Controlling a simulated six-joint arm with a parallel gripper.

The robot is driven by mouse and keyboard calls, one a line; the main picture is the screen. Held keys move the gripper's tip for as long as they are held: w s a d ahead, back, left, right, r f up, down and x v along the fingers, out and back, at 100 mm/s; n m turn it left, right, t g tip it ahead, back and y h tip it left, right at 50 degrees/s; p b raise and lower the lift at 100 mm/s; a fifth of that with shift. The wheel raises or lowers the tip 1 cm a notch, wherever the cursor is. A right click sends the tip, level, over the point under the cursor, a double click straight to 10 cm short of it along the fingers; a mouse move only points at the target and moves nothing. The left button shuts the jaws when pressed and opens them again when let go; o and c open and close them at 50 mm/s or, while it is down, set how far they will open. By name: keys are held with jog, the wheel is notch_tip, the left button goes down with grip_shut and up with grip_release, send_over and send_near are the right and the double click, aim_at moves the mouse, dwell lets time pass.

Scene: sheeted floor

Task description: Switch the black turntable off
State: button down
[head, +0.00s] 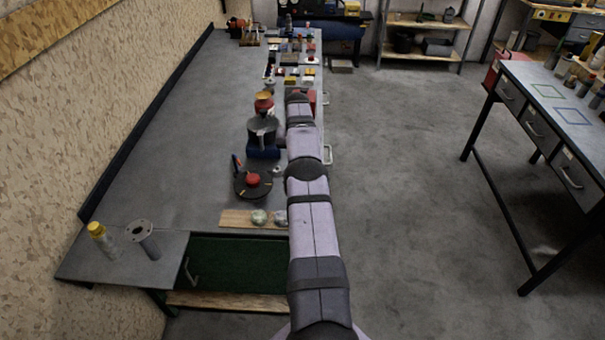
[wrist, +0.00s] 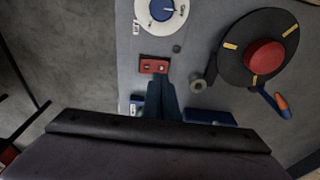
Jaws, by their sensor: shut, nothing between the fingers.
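The black turntable (wrist: 235,55) is a dark disc with yellow marks and a red round piece at its centre. It is at the right of the wrist view, and in the head view the turntable (head: 242,190) sits on the bench left of my arm. A red switch box (wrist: 146,66) with small pale details on top lies left of the disc in the wrist view. My gripper (wrist: 162,78) is shut and empty, its fingertips at the lower edge of the red box in the picture. Whether they touch it I cannot tell. My arm hides the box in the head view.
A white disc with a blue centre (wrist: 161,14) is beyond the red box in the wrist view. A grey round part (wrist: 197,86) stands beside the black disc. A tool with an orange and blue handle (wrist: 277,101) is near it. A wooden board (head: 235,218) lies at the near bench edge.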

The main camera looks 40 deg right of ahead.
jog(key=shift+r+p, duration=1.4)
jog(key=shift+r, duration=0.85)
jog(key=shift+a, duration=0.1)
jog(key=s+a+r+n, duration=0.1)
jog(key=a+r+n, duration=0.15)
jog(key=a, duration=0.55)
jog(key=s+a+r+n, duration=0.1)
jog(key=a+r, duration=0.2)
jog(key=a, duration=0.5)
jog(key=s+a+r+n, duration=0.1)
jog(key=a+r, duration=0.2)
jog(key=a, duration=0.5)
jog(key=s+a+f+n, duration=0.1)
jog(key=s+a+n, duration=0.1)
jog(key=s+a, duration=0.6)
jog(key=s+a+n+g+y+b, duration=0.1)
jog(key=s+a, duration=0.7)
jog(key=s, duration=0.8)
jog(key=shift+s+f+n, duration=0.35)
jog(key=shift+f+n, duration=0.05)
jog(key=shift+n, duration=0.35)
jog(key=shift+a, duration=0.1)
